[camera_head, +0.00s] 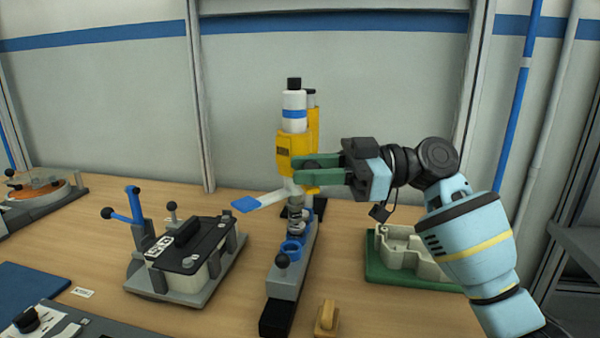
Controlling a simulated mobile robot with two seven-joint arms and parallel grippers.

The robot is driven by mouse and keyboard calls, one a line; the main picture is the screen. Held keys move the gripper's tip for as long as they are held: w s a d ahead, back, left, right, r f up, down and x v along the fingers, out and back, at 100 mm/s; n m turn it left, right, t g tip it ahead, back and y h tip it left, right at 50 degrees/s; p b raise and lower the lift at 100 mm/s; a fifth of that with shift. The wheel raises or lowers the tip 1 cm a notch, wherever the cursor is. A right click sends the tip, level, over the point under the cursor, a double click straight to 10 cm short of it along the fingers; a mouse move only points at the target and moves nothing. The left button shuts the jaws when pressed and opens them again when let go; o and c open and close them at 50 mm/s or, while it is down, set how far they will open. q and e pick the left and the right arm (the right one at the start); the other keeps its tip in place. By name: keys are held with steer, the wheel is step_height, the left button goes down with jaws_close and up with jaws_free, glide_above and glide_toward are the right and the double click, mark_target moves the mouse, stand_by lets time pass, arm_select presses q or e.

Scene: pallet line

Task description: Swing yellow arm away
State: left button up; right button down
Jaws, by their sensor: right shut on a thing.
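The yellow arm (284,150) sits at the back centre of the bench, on an upright behind a grey fixture (286,282). A white cylinder (293,112) with a blue band and black cap stands upright on it. My right gripper (300,170) comes in from the right, with green fingers shut at the lower right side of the yellow arm. A dark rounded part shows between the fingers, and they hide part of the yellow arm. My left gripper is not in view.
A white lever with a blue tip (246,204) sticks out left below the yellow arm. A black-topped box fixture (190,250) with blue and black handles stands left. A green tray (385,270) with a pale casting sits right. A wooden block (326,317) lies in front.

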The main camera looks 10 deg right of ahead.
steer(key=shift+d+f+g, duration=0.1)
steer(key=shift+d+g, duration=0.15)
steer(key=shift+g, duration=0.05)
steer(key=c, duration=1.5)
jaws_free()
steer(key=o, duration=0.3)
steer(key=shift+s+d, duration=0.1)
steer(key=shift+d, duration=0.25)
steer(key=shift+o, duration=0.2)
steer(key=shift+a, duration=0.15)
steer(key=d, duration=0.8)
steer(key=shift+s+b, duration=0.35)
steer(key=shift+b, duration=0.1)
steer(key=shift+a, duration=0.1)
